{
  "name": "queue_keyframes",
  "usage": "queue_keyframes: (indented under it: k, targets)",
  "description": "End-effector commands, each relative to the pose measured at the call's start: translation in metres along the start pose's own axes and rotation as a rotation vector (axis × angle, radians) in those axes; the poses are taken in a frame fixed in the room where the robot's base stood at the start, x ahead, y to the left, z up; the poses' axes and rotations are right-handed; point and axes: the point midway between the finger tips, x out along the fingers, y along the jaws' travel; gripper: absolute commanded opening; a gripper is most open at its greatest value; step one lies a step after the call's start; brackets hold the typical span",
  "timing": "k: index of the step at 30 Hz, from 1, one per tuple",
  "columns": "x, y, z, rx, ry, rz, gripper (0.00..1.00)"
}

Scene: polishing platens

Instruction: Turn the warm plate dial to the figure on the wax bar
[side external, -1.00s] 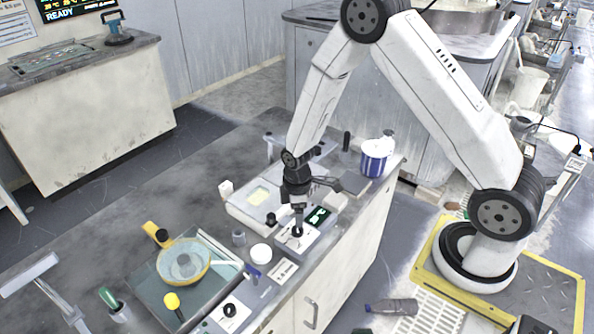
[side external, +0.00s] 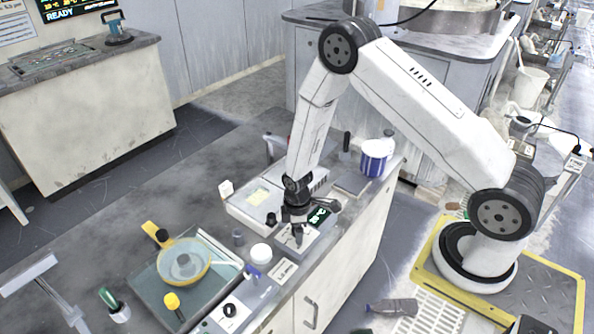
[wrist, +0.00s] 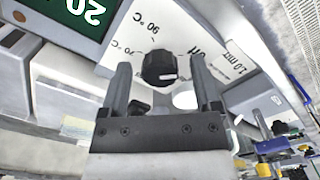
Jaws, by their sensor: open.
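The black warm plate dial (wrist: 158,68) shows in the wrist view with a white mark on its lower right edge. Printed around it are 70 °C, 90 °C and OFF. My gripper (wrist: 161,66) is open, with one finger on each side of the dial and a gap visible at each. In the side view my gripper (side external: 298,238) points down at the control panel (side external: 313,244) and hides most of the dial.
A green temperature display (side external: 318,216) stands beside the dial; the wrist view shows 20 on it. A white round pot (side external: 261,253), a yellow-handled pan (side external: 183,262) and a second panel with a black knob (side external: 230,310) lie to the left. A blue-striped tub (side external: 374,158) stands behind.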

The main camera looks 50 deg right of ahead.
Motion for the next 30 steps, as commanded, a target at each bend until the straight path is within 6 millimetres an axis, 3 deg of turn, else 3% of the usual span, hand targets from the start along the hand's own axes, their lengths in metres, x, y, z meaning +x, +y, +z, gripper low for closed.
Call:
queue_keyframes:
  k: [4,9,12,30]
  targets:
    - [-0.0001,0.0001,-0.0001,0.0,0.0,0.0,0.81]
    - [-0.0003,0.0002,-0.0002,0.0,0.0,0.0,0.27]
    - [-0.0003,0.0002,-0.0002,0.0,0.0,0.001,0.0]
    - [-0.0006,0.0003,-0.0002,0.137,0.0,0.0,0.0]
